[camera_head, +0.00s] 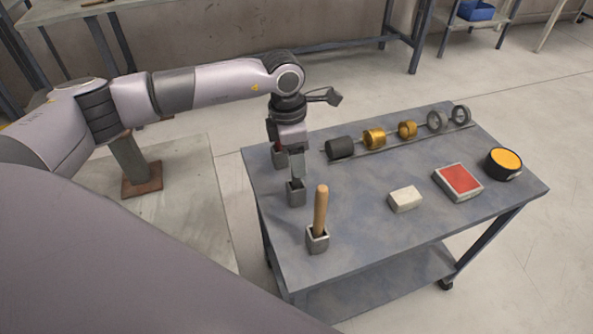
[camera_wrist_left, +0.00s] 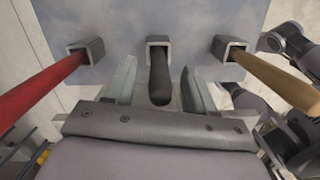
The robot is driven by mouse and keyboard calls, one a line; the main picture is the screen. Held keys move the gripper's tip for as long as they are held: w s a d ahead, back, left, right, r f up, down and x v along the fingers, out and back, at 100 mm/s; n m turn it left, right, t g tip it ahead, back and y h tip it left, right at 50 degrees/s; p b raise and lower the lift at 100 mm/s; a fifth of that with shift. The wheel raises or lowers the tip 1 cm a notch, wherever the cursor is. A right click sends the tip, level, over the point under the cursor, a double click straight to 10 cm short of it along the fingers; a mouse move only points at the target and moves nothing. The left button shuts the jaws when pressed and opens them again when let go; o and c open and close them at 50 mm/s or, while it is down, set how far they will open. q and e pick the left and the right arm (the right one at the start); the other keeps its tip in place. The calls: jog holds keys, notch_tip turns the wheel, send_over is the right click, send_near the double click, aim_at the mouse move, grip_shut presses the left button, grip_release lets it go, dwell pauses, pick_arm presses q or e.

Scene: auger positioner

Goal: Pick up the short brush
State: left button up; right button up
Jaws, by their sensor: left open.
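The short brush shows in the left wrist view as a short dark handle (camera_wrist_left: 159,86) standing in the middle square holder (camera_wrist_left: 150,40). In the head view this holder (camera_head: 296,195) stands near the table's left side, and my gripper hides the handle. My left gripper (camera_head: 298,168) points down above it. In the left wrist view its fingers (camera_wrist_left: 158,68) are open, one on each side of the dark handle, with gaps visible. The brush's lower end is hidden in the holder.
A red handle (camera_wrist_left: 40,88) and a wooden handle (camera_head: 321,210) stand in holders on either side. Rings and a dark cylinder (camera_head: 340,148) line the table's back. A pale block (camera_head: 405,199), red-topped block (camera_head: 458,181) and orange-topped tin (camera_head: 504,162) lie right.

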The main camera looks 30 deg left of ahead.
pick_arm(q)
jog(key=shift+f, duration=0.7)
grip_shut()
jog(key=shift+w+r, duration=0.1)
jog(key=shift+r, duration=0.05)
